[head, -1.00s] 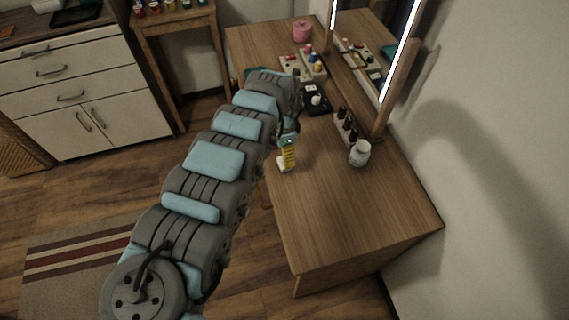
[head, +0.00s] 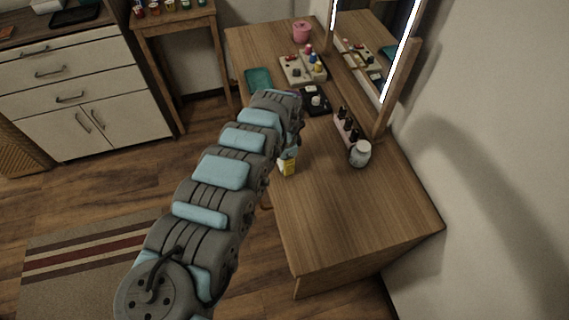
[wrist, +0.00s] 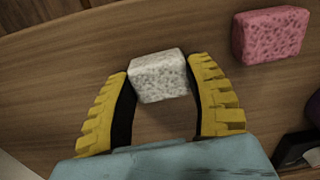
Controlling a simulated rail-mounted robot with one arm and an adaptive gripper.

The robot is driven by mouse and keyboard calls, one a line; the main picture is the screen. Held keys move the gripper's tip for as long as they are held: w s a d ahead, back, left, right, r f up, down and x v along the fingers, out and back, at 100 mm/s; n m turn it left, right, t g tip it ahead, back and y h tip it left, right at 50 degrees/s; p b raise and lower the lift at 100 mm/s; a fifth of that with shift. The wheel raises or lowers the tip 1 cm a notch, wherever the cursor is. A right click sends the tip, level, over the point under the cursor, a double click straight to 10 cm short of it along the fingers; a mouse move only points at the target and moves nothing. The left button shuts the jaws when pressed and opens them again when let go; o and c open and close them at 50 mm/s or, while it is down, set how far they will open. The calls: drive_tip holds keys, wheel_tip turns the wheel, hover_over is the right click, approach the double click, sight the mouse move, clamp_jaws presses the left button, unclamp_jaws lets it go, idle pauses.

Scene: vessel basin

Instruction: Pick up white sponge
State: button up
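The white sponge (wrist: 160,76), a small speckled block, lies between the tips of my gripper's (wrist: 160,70) two yellow ribbed fingers in the wrist view. One finger stands close along each side of it; I cannot tell whether they press on it. The sponge seems to rest on the wooden table top. In the head view my gripper (head: 288,165) is low at the table's left edge, and its yellow fingertips mostly hide the sponge.
A pink sponge (wrist: 270,35) lies to the right in the wrist view. On the table (head: 330,225) are a white jar (head: 360,153), a row of dark bottles (head: 346,126), a black tray (head: 318,106) and a teal tray (head: 258,78). The mirror (head: 400,70) borders the right. The table's front is clear.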

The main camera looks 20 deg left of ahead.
idle(0.3)
wheel_tip(320, 180, up, 4)
drive_tip(key=p, duration=0.4)
drive_tip(key=shift+s, duration=0.1)
drive_tip(key=s+d+r+p, duration=0.1)
drive_tip(key=s+r+p, duration=0.3)
drive_tip(key=p, duration=0.8)
drive_tip(key=s+d+r+p, duration=0.2)
drive_tip(key=s+r+p, duration=0.3)
drive_tip(key=s+p, duration=0.4)
drive_tip(key=shift+s+d+p, duration=0.2)
drive_tip(key=shift+d+p, duration=0.05)
drive_tip(key=shift+p, duration=1.45)
drive_tip(key=shift+o, duration=1)
drive_tip(key=c, duration=0.5)
